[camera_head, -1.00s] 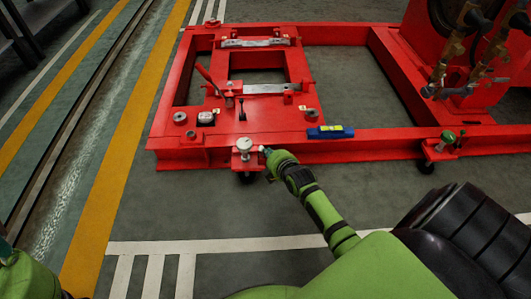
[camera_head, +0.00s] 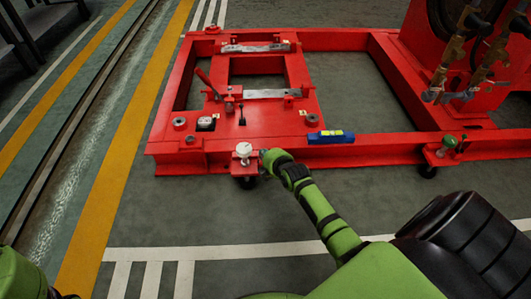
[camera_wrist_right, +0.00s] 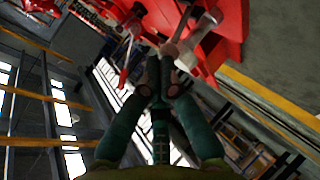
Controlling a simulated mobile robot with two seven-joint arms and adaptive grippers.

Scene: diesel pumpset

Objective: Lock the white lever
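The white lever (camera_head: 244,150) is a small pale piece with a round top, on a red bracket at the near left part of the red frame (camera_head: 350,155). In the right wrist view a pale lever (camera_wrist_right: 190,38) with a rounded end lies just beyond the fingertips. My right gripper (camera_head: 265,157) is at the right side of the lever, very close to it. In the wrist view its teal fingers (camera_wrist_right: 163,72) come together at the lever's near end. Whether they grip it or only touch it cannot be told. My left gripper is outside the view.
A green-topped fitting (camera_head: 449,142) sits farther right. A red machine with brass pipes (camera_head: 460,50) stands at the right back. The floor in front of the frame is clear.

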